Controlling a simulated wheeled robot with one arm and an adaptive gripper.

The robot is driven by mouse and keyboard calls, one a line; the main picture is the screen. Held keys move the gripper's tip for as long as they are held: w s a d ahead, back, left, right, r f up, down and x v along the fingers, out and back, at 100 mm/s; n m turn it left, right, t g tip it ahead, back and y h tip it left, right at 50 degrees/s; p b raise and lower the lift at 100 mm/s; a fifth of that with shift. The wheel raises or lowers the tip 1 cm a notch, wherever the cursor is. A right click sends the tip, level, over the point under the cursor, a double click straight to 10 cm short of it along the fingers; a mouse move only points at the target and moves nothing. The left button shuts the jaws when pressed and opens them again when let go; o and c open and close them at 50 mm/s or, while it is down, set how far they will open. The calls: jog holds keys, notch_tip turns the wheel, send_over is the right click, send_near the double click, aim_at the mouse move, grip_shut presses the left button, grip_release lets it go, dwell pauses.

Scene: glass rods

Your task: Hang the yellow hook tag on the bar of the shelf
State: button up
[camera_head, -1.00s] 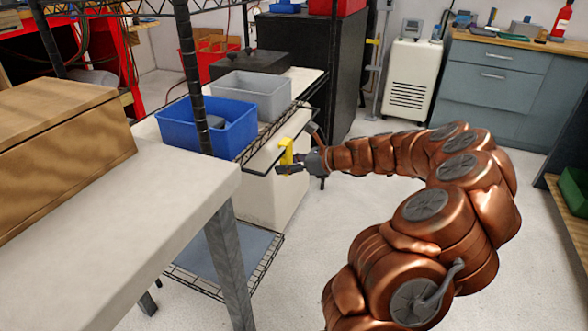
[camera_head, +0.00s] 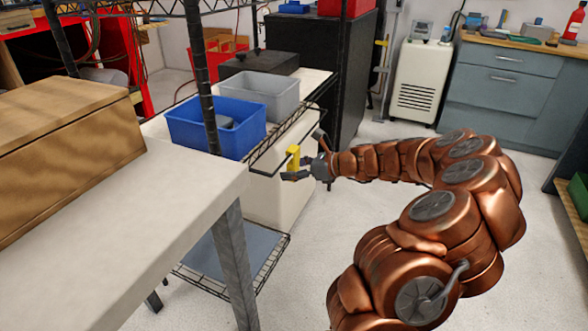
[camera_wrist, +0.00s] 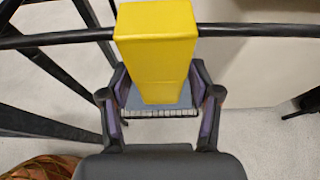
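The yellow hook tag (camera_head: 293,158) is at the front bar (camera_head: 272,174) of the wire shelf. In the wrist view the yellow hook tag (camera_wrist: 155,55) is upright in the middle, and the dark bar (camera_wrist: 250,30) runs across behind its top, coming out on both sides. The hook's inside is hidden, but the tag looks to be over the bar. My gripper (camera_head: 305,157) is open around the tag. In the wrist view its fingers (camera_wrist: 158,90) stand left and right of the tag, with narrow gaps beside the tag's lower part.
A blue bin (camera_head: 213,128) and a grey bin (camera_head: 262,95) stand on the shelf behind the bar. A dark post (camera_head: 207,95) and a pale table (camera_head: 120,205) with a wooden box (camera_head: 60,130) are at left. The floor right of the shelf is clear.

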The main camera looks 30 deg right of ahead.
dwell(0.3)
jog(key=v, duration=1.2)
